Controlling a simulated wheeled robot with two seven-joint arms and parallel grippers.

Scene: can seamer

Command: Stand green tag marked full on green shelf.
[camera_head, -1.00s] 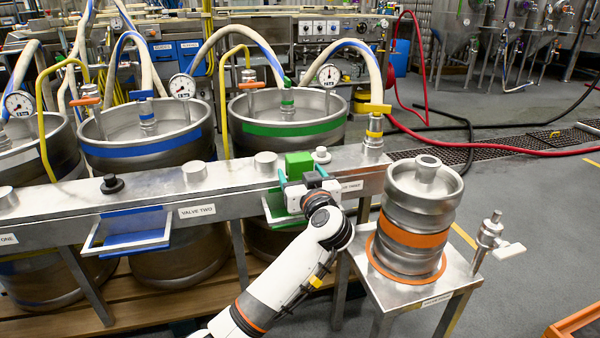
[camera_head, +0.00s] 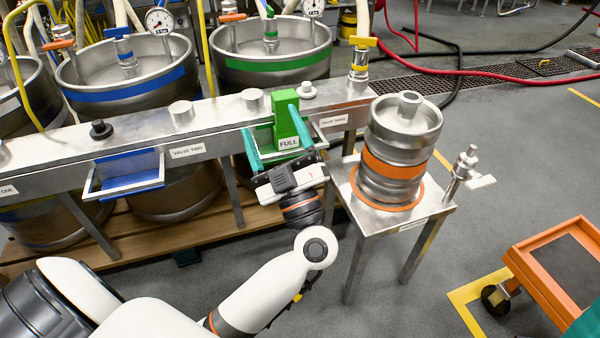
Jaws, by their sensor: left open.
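The green tag (camera_head: 284,118) stands upright at the green shelf (camera_head: 263,138), which is fixed to the front of the metal rail. Its white label reads FULL and faces me. My left gripper (camera_head: 269,120) is open, its two teal fingers apart and pointing toward the rail. The right-hand finger overlaps the tag's right side in the picture; the left finger is clear of it, with a gap. I cannot tell whether a finger touches the tag. The gripper body hides much of the shelf. My right gripper is not in view.
A blue shelf (camera_head: 112,187) hangs on the rail (camera_head: 222,110) to the left. A small steel table (camera_head: 350,203) at the right holds a keg with an orange band (camera_head: 392,165). Larger kegs stand behind the rail. An orange cart (camera_head: 530,275) is at lower right.

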